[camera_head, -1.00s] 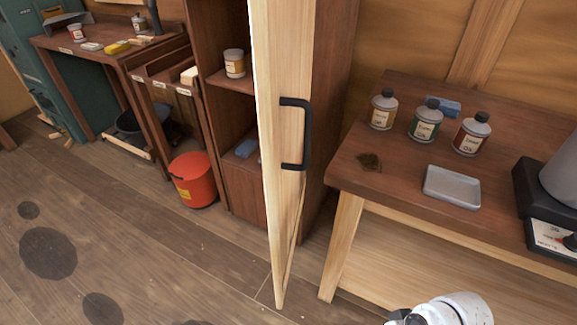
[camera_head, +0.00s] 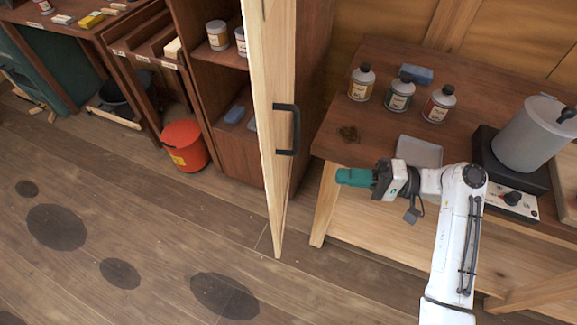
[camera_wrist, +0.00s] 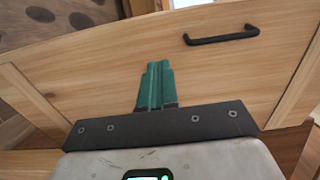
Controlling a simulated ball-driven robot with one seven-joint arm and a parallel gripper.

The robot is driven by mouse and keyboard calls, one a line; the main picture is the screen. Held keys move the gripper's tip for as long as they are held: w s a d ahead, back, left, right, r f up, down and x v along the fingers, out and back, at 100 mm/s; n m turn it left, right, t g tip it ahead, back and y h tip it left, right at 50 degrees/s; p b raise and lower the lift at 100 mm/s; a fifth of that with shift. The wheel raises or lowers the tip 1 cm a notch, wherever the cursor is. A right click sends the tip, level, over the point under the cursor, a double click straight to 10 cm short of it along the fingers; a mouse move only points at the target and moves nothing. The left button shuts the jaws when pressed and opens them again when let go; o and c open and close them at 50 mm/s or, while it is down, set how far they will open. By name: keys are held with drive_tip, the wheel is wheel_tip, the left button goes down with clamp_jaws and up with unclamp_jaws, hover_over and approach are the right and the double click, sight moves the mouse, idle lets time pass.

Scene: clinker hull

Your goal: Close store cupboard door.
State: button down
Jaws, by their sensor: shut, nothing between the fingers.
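The store cupboard door (camera_head: 268,180) is pale wood and stands open, swung out from the dark wooden cupboard (camera_head: 228,95). Its black handle (camera_head: 287,130) is on the face towards the workbench. My gripper (camera_head: 342,177) has green fingers and is shut and empty. In the head view it is to the right of the door, lower than the handle, and points left at the door. In the wrist view the door (camera_wrist: 215,75) fills most of the picture, with the handle (camera_wrist: 222,36) above and right of the green fingertips (camera_wrist: 158,66). I cannot tell whether they touch the door.
A workbench (camera_head: 450,75) at the right holds several bottles, a grey tray (camera_head: 419,152) and a pot on a hotplate (camera_head: 530,135). A red bucket (camera_head: 184,146) stands left of the cupboard. The floor (camera_head: 150,215) in front is mostly clear.

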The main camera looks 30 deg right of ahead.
sight(276, 170)
drive_tip(key=p+x, duration=0.2)
drive_tip(key=x, duration=0.9)
drive_tip(key=shift+w+a, duration=0.2)
drive_tip(key=shift+w+a+p, duration=0.25)
drive_tip(key=shift+a+p, duration=0.05)
drive_tip(key=shift+a, duration=0.05)
